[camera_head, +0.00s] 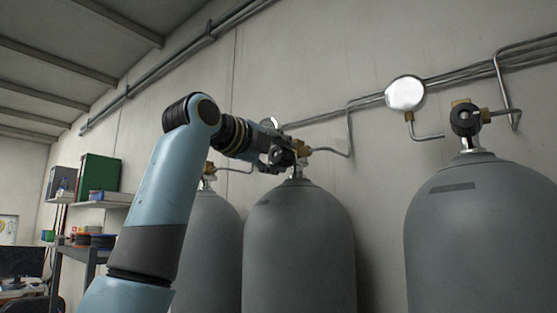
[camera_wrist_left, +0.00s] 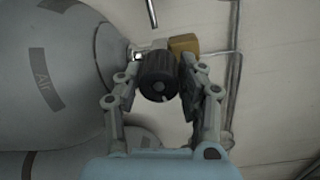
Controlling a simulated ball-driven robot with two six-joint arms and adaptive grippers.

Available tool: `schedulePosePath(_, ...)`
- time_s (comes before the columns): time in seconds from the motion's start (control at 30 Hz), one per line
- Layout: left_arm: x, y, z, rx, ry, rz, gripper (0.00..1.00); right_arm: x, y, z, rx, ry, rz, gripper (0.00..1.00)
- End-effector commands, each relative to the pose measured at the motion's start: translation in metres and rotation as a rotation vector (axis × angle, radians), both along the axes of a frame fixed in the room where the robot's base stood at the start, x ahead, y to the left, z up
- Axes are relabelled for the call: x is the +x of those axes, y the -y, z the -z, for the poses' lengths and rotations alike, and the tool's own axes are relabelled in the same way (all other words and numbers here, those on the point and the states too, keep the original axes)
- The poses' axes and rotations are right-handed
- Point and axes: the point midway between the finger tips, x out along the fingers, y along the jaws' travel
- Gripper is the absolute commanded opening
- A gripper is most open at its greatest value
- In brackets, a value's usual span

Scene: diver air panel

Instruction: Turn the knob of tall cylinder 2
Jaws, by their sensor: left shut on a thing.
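Several tall grey cylinders stand along the wall. The middle one in the head view, tall cylinder 2 (camera_head: 298,235), carries a valve with a black knob (camera_head: 284,157) at its top. My left gripper (camera_head: 278,154) reaches this valve from the left. In the left wrist view the dark round knob (camera_wrist_left: 158,77) sits between the two fingers of my left gripper (camera_wrist_left: 159,84), which are shut on it. A brass fitting (camera_wrist_left: 184,44) shows just behind the knob. My right gripper is in neither view.
A right-hand cylinder (camera_head: 480,235) has its own black knob (camera_head: 465,119) and a round gauge (camera_head: 405,93) nearby. Another cylinder (camera_head: 212,245) stands partly behind my left arm. Thin pipes (camera_head: 349,130) run along the wall. Shelves (camera_head: 100,200) stand at far left.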

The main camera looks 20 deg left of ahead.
Motion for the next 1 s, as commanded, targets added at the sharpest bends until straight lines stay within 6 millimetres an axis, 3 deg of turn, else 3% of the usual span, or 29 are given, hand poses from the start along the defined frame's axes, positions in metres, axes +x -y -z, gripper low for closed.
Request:
schedulePosePath(0.4, 0.0003, 0.0002, 0.0023, 0.189, 0.065, 0.001, 0.06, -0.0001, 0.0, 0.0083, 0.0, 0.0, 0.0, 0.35)
schedulePosePath(0.97, 0.0004, 0.0002, 0.0024, 0.221, 0.075, 0.001, 0.07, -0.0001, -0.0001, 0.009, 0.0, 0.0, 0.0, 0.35)
schedulePosePath(1.0, 0.0004, 0.0002, 0.0024, 0.221, 0.074, 0.001, 0.4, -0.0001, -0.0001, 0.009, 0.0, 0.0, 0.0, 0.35)
